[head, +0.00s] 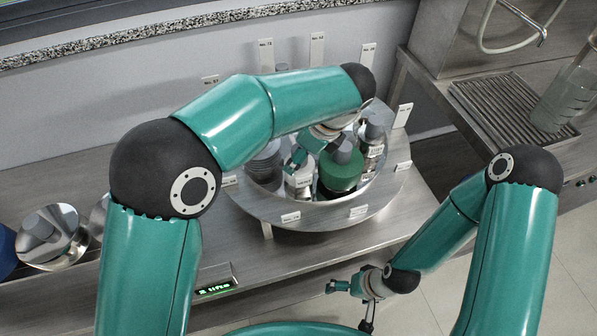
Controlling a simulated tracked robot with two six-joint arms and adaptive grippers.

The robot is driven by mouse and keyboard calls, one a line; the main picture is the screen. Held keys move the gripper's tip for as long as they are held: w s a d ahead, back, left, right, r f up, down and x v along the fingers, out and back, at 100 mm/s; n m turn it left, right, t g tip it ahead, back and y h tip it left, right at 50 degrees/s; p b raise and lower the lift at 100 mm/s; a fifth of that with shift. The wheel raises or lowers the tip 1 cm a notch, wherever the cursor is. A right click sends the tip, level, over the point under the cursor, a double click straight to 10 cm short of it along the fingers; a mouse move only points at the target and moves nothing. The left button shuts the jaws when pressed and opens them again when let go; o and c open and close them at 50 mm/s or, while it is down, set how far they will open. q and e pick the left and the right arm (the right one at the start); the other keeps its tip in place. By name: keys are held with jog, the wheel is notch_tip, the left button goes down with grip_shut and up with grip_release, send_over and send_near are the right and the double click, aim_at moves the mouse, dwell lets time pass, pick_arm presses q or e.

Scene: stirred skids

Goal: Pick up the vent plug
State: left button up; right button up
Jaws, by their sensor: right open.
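I cannot tell which item is the vent plug. Several items stand inside a round metal ring holder (328,218): a grey ribbed piece (263,172), a green cylinder with a grey top (340,178), a white labelled piece (299,183) and a metal piece (373,135). My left gripper (298,160) is low over the ring, just left of the green cylinder. My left arm hides part of the ring's back, and I cannot see both fingertips clearly. My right gripper (348,306) is open and empty, in front of the bench edge, away from the ring.
A shiny metal dish with a grey knob (52,237) stands at the left of the steel bench (395,228). A small box with a green display (215,285) sits at the front edge.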

pick_arm(q)
jog(key=shift+s+r, duration=0.1)
grip_shut()
dwell(0.4)
jog(key=shift+r, duration=0.45)
notch_tip(320, 180, up, 19)
jog(key=p, duration=0.4)
jog(key=shift+p, duration=0.4)
